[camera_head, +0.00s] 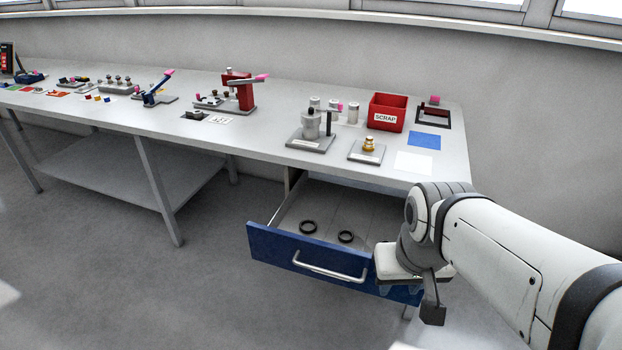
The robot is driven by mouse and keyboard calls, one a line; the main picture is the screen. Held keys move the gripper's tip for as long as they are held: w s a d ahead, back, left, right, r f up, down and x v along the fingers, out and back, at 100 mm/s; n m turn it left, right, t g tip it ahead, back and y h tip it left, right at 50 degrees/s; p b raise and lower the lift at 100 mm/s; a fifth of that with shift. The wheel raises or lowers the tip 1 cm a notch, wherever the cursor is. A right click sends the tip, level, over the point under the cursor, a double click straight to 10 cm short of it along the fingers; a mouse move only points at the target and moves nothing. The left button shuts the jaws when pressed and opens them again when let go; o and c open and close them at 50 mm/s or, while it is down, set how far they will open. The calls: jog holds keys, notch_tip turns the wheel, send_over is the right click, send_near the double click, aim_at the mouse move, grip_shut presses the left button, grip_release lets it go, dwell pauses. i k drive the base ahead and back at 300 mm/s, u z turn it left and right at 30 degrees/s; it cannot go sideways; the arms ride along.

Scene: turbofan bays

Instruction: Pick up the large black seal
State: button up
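Two black ring seals lie flat in the open drawer (285,210) under the bench. The left ring (308,231) looks slightly larger than the right ring (346,241). Each ring lies apart from the other, on the drawer floor behind the blue front. My gripper (410,298) is at the right end of the drawer front, to the right of both rings and not touching them. Its fingers are partly hidden and too small to read, so I cannot tell how far they are spread. No seal shows at the gripper.
The drawer's blue front has a silver handle (330,270). On the bench (270,135) above stand a red scrap bin (388,106), a grey fixture (311,127) and a plate with a brass part (369,144). The floor left of the drawer is clear.

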aim_at(308, 220)
jog(key=u, duration=0.05)
jog(key=i, duration=1)
jog(key=z, duration=0.05)
